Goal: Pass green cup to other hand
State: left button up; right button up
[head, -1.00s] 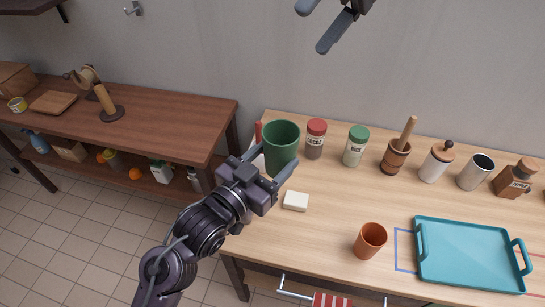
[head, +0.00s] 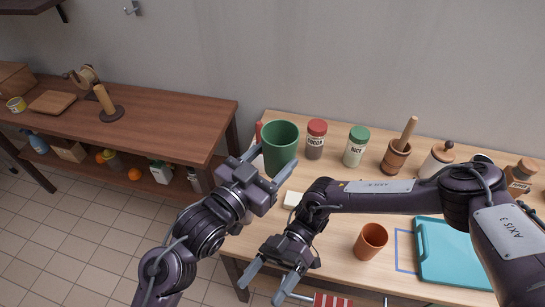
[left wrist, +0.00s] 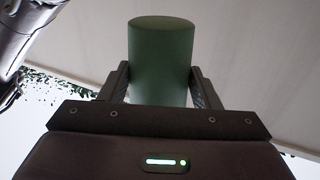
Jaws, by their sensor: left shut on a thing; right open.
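The green cup (head: 280,146) is upright at the left end of the light wooden table in the head view. My left gripper (head: 268,168) is shut on it from the near side. In the left wrist view the green cup (left wrist: 161,62) sits between the two fingers of the left gripper (left wrist: 161,85). My right gripper (head: 270,284) is open and empty, over the table's near left edge, below and apart from the cup. Whether the cup's base touches the table is hidden by the left gripper.
An orange cup (head: 371,241) and a teal tray (head: 455,260) are at the front. A cocoa jar (head: 316,139), rice jar (head: 356,146) and mortar (head: 396,157) stand behind. A white block (head: 292,199) is partly hidden by my right arm. A brown shelf table (head: 160,125) is at left.

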jog(key=s+a+f+m+t+y, duration=0.2)
jog(key=s+a+f+t+y, duration=0.1)
jog(key=s+a+f+t, duration=0.35)
jog(key=s+a+f+m+t+y, duration=0.25)
jog(key=s+a+f, duration=0.35)
jog(key=f, duration=0.4)
jog(key=w+d+f+m+t+h, duration=0.25)
jog(key=d+f+t+h, duration=0.2)
jog(key=d+f, duration=0.45)
jog(key=w+d+f+m+t+h, duration=0.2)
jog(key=w+d+f+t+h, duration=0.15)
jog(key=d+f+t, duration=0.4)
jog(key=s+d+f+m+g+h, duration=0.1)
jog(key=s+d+f+h, duration=0.1)
jog(key=d+f, duration=0.35)
jog(key=s+d+f+m+g+h, duration=0.1)
jog(key=s+d+f+m+h, duration=0.15)
jog(key=d, duration=0.65)
jog(key=s+d+f+m+g+h, duration=0.1)
jog(key=s+d+f+h, duration=0.2)
jog(key=d, duration=0.5)
jog(key=s+f+m, duration=0.1)
jog(key=s+a+f+m+g, duration=0.1)
jog(key=m, duration=0.1)
jog(key=s+a+f+m+g+h, duration=0.1)
jog(key=m, duration=0.1)
jog(key=shift+s+a+m, duration=0.15)
jog(key=shift+s+m, duration=0.1)
jog(key=shift+s, duration=0.1)
